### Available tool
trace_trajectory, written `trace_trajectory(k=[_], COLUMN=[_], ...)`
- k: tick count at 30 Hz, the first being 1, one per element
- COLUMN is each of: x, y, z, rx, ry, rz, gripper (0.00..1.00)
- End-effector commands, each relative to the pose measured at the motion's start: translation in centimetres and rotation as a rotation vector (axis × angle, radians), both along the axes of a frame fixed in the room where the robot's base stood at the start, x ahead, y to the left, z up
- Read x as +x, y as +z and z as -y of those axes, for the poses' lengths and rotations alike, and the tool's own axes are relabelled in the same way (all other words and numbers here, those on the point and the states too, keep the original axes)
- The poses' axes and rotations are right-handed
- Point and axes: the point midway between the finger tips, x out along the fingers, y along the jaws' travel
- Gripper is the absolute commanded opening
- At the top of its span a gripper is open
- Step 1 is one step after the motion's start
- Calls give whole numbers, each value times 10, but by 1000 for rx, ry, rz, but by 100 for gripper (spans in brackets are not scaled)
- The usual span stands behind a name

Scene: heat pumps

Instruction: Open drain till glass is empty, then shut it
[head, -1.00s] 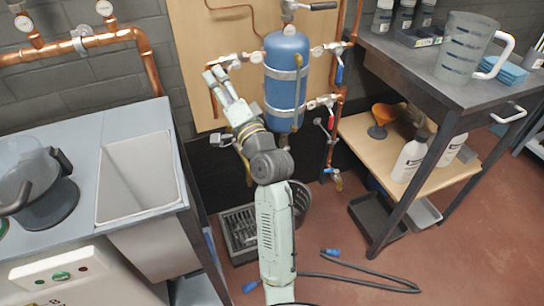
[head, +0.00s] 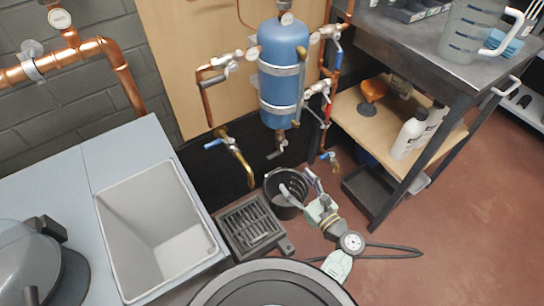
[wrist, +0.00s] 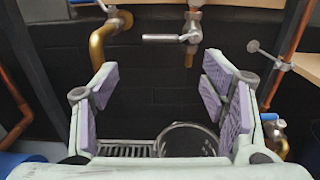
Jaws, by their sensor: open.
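The blue tank (head: 284,72) hangs on the wooden panel. Beneath it is a drain valve (head: 279,145) with a silver lever; in the wrist view the lever (wrist: 165,38) lies sideways above a short brass outlet (wrist: 190,57). A narrow brass-ended tube (head: 301,80) runs along the tank's right side; whether it is the glass, and any level in it, I cannot make out. My gripper (head: 299,186) is open and empty, low by the black bucket (head: 272,182). In the wrist view its fingers (wrist: 160,85) are wide apart, below and short of the lever, touching nothing there.
A bent brass pipe with a blue-handled valve (head: 230,146) is left of the drain. A floor grate (head: 250,226) lies beside the bucket. Right are a red-handled valve (head: 327,104), a small blue-handled tap (head: 329,157) and a bench (head: 400,35). A sink (head: 165,245) stands left.

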Motion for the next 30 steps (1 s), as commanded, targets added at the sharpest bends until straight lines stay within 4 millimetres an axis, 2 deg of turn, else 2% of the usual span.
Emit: trace_trajectory(k=[15,21,30], x=[73,86,87], y=[1,1,0], z=[-49,-57,-58], rx=[-5,-6,-6], ry=[2,1,0], rz=[2,2,2], gripper=[67,67,66])
